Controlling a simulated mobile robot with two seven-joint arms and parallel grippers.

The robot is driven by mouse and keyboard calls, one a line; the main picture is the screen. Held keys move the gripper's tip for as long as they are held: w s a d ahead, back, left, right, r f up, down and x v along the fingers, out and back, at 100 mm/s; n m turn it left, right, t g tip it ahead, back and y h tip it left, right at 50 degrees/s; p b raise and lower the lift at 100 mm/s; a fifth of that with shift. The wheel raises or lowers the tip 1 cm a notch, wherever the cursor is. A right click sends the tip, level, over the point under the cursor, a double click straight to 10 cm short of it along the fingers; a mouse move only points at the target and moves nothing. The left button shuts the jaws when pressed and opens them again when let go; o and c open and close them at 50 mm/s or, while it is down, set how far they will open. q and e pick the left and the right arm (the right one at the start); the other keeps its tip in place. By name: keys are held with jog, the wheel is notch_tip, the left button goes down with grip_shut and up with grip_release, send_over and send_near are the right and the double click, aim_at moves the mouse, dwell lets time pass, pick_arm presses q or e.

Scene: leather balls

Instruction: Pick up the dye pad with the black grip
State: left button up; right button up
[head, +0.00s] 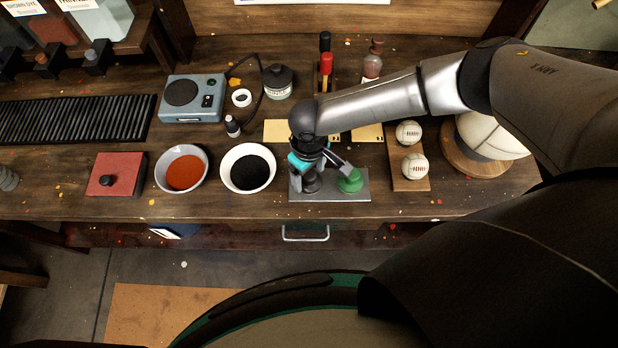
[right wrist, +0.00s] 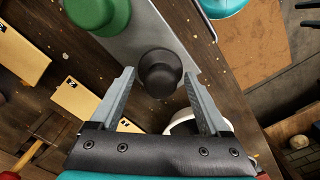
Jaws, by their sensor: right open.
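The dye pad with the black grip (head: 312,183) stands on a grey metal tray (head: 330,195) near the bench's front edge. In the right wrist view its round black knob (right wrist: 160,72) lies between the fingertips, seen from above. A pad with a green grip (head: 350,181) stands beside it on the same tray, and shows at the upper left in the right wrist view (right wrist: 97,12). My right gripper (head: 320,170) is open above the black grip, one finger to each side. Contact cannot be told. My left gripper is not in view.
A bowl of black dye (head: 248,168) and a bowl of orange-red dye (head: 183,170) stand left of the tray. A red block with a black knob (head: 116,174) is farther left. Two white balls (head: 414,166) sit on a wooden holder to the right.

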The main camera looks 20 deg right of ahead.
grip_shut()
dwell(0.7)
